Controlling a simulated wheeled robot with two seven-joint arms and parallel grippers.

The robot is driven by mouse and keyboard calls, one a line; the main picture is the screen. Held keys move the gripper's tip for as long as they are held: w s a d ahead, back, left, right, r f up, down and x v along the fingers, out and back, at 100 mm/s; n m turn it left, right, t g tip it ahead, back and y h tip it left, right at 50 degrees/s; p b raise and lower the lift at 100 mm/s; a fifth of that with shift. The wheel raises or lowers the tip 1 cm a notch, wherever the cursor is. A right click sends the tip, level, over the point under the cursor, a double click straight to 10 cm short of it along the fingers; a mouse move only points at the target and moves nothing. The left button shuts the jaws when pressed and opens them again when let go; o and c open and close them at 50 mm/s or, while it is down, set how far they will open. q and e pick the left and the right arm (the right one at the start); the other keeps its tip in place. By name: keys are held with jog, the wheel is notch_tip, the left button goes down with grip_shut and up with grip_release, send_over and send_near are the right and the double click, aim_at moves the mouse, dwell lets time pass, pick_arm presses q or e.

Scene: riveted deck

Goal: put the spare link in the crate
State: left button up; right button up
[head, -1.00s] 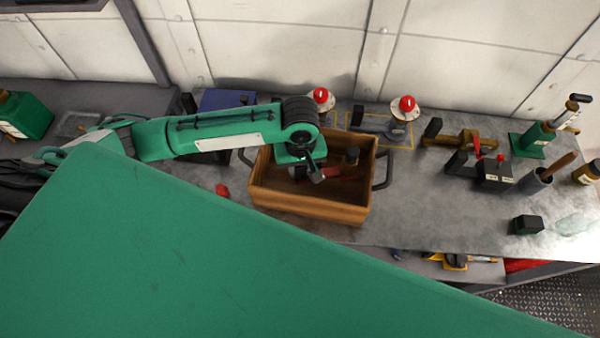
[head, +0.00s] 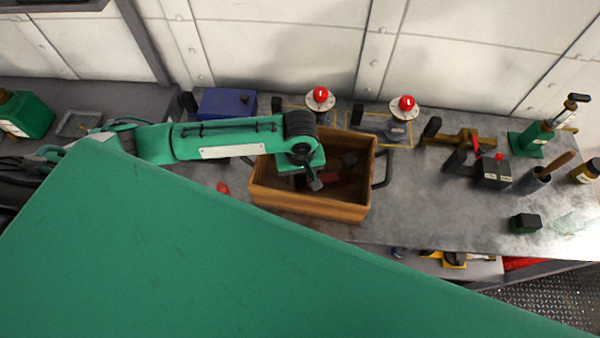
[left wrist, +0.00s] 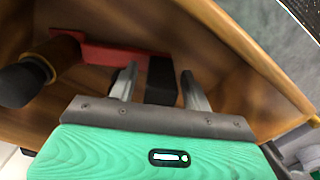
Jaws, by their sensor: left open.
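The wooden crate (head: 310,207) stands on the metal bench, its open top up. My left gripper (head: 313,184) reaches into it from above. In the left wrist view its two fingers (left wrist: 158,88) are open. A black block (left wrist: 160,78) shows between them, beside a red bar (left wrist: 105,55); both appear to be inside the crate, and I cannot tell whether the fingers touch the block. A dark cylinder with a brownish band (left wrist: 42,70) is also in the crate. I cannot tell which thing is the spare link. My right gripper is not in view.
A blue box (head: 225,102) stands behind my left arm. Two red-topped round fittings (head: 320,98) (head: 403,107) stand behind the crate. A black-and-red device (head: 494,172), a green tool (head: 533,138) and a cup (head: 533,180) stand at right. The bench right of the crate has free room.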

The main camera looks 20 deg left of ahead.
pick_arm(q)
notch_tip(320, 180, up, 12)
jog(key=shift+r+b, duration=0.15)
jog(key=shift+b, duration=1)
